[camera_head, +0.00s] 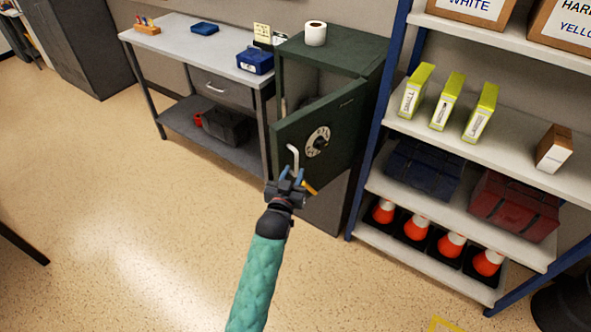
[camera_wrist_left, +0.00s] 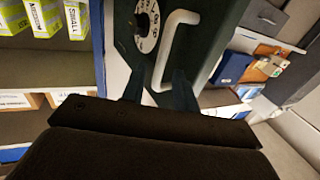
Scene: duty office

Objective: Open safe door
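The green safe (camera_head: 350,50) stands on a grey cabinet between the desk and the shelving. Its door (camera_head: 343,125) is swung part way open, and a dark gap shows at its left side. The door carries a round white dial (camera_head: 317,141) and a pale bent handle (camera_head: 293,158). My left gripper (camera_head: 292,175) is at the lower end of the handle. In the left wrist view the handle (camera_wrist_left: 172,45) runs down between the two fingers (camera_wrist_left: 158,90), which stand apart. Whether they touch it is unclear. My right gripper is not in view.
A desk (camera_head: 190,48) with a blue box (camera_head: 255,61) is left of the safe. Shelving with a blue post (camera_head: 385,120) stands close on the right, holding boxes and orange cones (camera_head: 416,227). A paper roll (camera_head: 315,33) sits on the safe. Floor in front is clear.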

